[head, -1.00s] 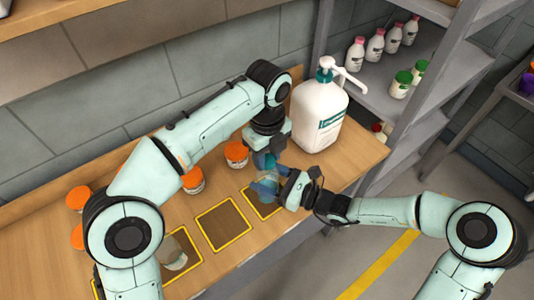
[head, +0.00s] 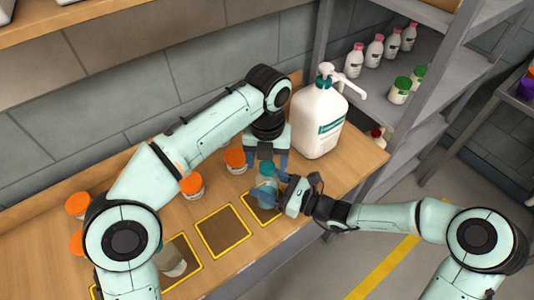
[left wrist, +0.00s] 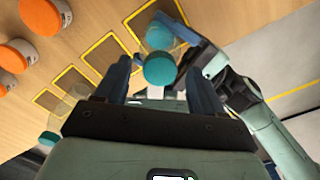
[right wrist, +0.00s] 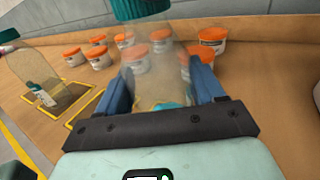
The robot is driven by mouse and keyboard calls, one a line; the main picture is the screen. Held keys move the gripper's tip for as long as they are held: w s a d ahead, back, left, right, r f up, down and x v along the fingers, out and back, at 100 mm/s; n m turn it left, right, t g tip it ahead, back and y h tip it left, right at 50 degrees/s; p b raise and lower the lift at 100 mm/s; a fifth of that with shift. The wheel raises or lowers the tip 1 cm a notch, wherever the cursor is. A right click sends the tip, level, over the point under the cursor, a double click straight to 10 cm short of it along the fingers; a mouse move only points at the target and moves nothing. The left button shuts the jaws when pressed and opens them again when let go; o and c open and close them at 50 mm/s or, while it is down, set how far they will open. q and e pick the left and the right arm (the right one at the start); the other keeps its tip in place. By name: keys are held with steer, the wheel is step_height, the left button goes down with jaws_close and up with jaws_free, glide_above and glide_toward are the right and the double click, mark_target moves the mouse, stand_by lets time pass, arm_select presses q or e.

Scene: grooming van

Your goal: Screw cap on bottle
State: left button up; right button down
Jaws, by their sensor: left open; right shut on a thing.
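A clear bottle (right wrist: 150,60) stands upright between the blue fingers of my right gripper (right wrist: 165,92), which is shut on its body. A teal cap (right wrist: 140,8) sits at the bottle's top; whether it is tight cannot be told. The cap also shows in the left wrist view (left wrist: 160,68) and the head view (head: 266,168). My left gripper (head: 267,160) is open, pointing down over the cap, with its fingers on either side and apart from it. The bottle is over the right-hand yellow-outlined square (head: 262,214) on the bench.
Another capped bottle (right wrist: 38,75) stands in an outlined square, also seen in the head view (head: 172,262). Orange-lidded jars (head: 235,160) stand along the bench's back. A large white pump bottle (head: 319,118) stands close behind my grippers. The middle square (head: 222,232) is empty.

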arm_select(q)
steer(key=shift+r, duration=3.6)
arm_select(e)
steer(key=shift+c, duration=0.2)
jaws_free()
steer(key=v, duration=1.3)
steer(key=shift+d, duration=0.15)
steer(key=shift+s, duration=0.1)
arm_select(q)
steer(key=shift+f, duration=0.1)
